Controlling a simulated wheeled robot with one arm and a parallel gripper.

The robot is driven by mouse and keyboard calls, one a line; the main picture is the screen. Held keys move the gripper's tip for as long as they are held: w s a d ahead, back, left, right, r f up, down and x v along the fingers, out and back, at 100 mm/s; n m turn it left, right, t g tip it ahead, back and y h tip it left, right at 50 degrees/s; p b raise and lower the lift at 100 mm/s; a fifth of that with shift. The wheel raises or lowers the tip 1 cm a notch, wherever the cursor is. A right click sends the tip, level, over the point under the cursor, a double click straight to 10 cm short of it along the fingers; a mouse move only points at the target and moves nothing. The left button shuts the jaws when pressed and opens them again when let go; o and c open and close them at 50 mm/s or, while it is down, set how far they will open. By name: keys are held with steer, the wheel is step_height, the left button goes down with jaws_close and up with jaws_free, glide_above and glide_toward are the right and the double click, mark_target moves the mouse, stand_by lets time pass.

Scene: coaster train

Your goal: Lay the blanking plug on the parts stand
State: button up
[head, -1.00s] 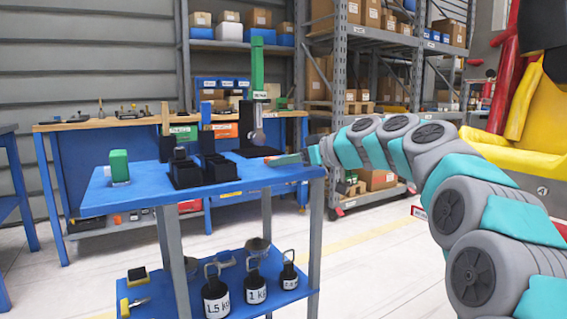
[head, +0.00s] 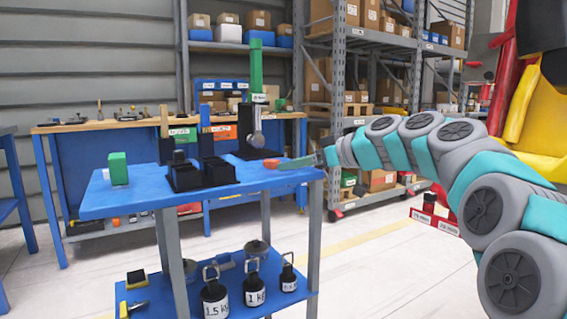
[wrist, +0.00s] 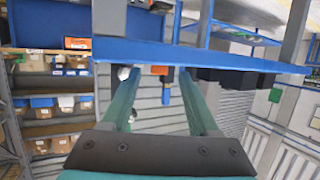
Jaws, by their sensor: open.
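A small orange-red piece (head: 271,163), which looks like the blanking plug, sits on the right end of the blue-topped stand (head: 130,203), probably the parts stand. My gripper (head: 290,163) is just right of this piece, low over the same end of the top. In the wrist view, which looks upside down, the fingers of my gripper (wrist: 158,76) are spread. An orange piece (wrist: 159,70) shows between their tips by the blue edge (wrist: 200,54). I cannot tell whether a finger touches it.
Black open boxes (head: 200,175) stand mid-top, with a green block (head: 118,168) at left. A green column on a black base (head: 255,95) rises behind. Labelled weights (head: 254,290) stand on the lower shelf. The top's front left is clear.

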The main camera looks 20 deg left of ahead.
steer(key=v, duration=0.8)
steer(key=shift+r, duration=0.3)
steer(key=s+d+f+m+g+h, duration=0.1)
steer(key=s+d+f+m+h, duration=0.25)
steer(key=s+f, duration=0.65)
steer(key=s+d+f+m+g+h, duration=0.25)
steer(key=s+d+f, duration=0.35)
steer(key=f, duration=0.5)
steer(key=s+d+f+m+g+h, duration=0.1)
steer(key=s+d+f+m+h, duration=0.2)
steer(key=s+d+f, duration=0.6)
steer(key=s+d+f+m+g+h, duration=0.1)
steer(key=s+d+f+m+h, duration=0.3)
steer(key=s+d+f, duration=0.5)
steer(key=s+m, duration=0.1)
steer(key=s, duration=0.6)
steer(key=shift+d+g+h, duration=0.3)
steer(key=shift+d+g, duration=0.05)
steer(key=shift+d, duration=0.05)
